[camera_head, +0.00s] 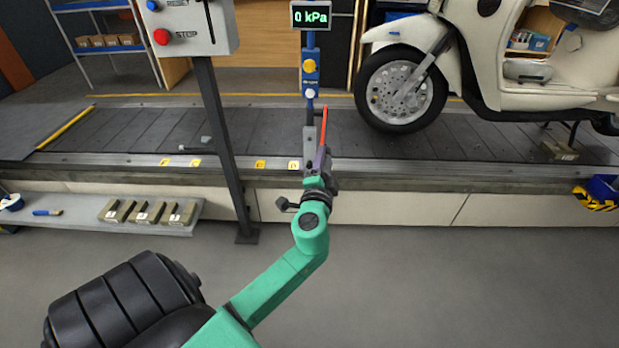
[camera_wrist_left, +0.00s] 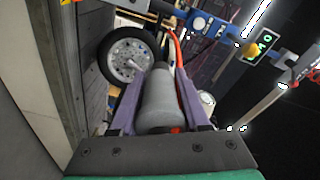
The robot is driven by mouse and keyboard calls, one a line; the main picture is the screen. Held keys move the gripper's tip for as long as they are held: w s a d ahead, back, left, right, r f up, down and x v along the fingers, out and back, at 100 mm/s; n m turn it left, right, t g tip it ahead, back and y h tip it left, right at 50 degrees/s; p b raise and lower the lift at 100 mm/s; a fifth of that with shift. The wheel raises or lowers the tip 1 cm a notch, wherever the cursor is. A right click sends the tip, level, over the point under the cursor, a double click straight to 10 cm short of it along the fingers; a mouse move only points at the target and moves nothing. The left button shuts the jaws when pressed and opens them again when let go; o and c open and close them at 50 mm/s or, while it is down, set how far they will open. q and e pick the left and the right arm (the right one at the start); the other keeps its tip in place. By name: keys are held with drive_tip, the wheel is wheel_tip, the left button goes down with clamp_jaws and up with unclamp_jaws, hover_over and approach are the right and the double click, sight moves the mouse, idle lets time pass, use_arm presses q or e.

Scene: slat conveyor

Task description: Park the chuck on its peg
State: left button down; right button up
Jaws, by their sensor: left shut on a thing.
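My left gripper (camera_head: 320,165) is in front of the slat conveyor, at the foot of the blue air post (camera_head: 310,108). In the left wrist view its two purple fingers (camera_wrist_left: 162,92) are shut on the chuck (camera_wrist_left: 162,102), a grey tapered cylinder. A red hose (camera_wrist_left: 175,48) leads away behind the chuck; it also shows in the head view (camera_head: 323,124), rising above the gripper. The chuck itself is mostly hidden there. The post carries a yellow knob (camera_head: 309,66) and a display (camera_head: 311,15) reading 0 kPa. I cannot make out the peg clearly. My right gripper is out of view.
A cream scooter (camera_head: 470,45) stands on the conveyor (camera_head: 265,130), its front wheel (camera_head: 401,88) right of the post. A control box (camera_head: 190,25) on a dark pole (camera_head: 223,150) stands left. A low shelf (camera_head: 75,222) holds several labelled blocks. The front floor is clear.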

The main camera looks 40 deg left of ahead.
use_arm(q)
drive_tip(key=w+a+f+n+g+y+b, duration=0.1)
drive_tip(key=w+a+f+y+b, duration=0.15)
drive_tip(key=a+f+b, duration=0.45)
drive_tip(key=b, duration=0.3)
approach(310, 141)
drive_tip(key=x, duration=0.3)
drive_tip(key=shift+w+a+r+h, duration=0.2)
drive_tip(key=shift+w+a+h, duration=0.15)
drive_tip(key=shift+w+a, duration=0.1)
drive_tip(key=shift+w+a+r, duration=0.1)
drive_tip(key=shift+w+a, duration=0.15)
drive_tip(key=shift+w, duration=0.05)
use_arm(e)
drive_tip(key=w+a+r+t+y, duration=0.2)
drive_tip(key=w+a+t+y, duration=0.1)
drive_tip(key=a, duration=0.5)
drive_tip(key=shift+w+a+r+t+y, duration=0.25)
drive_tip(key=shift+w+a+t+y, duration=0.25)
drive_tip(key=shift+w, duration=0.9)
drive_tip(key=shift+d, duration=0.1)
use_arm(q)
drive_tip(key=shift+w+a+b, duration=0.4)
drive_tip(key=shift+w+b, duration=0.15)
drive_tip(key=shift+b, duration=0.05)
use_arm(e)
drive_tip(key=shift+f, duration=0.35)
use_arm(q)
drive_tip(key=shift+c, duration=1.5)
unclamp_jaws()
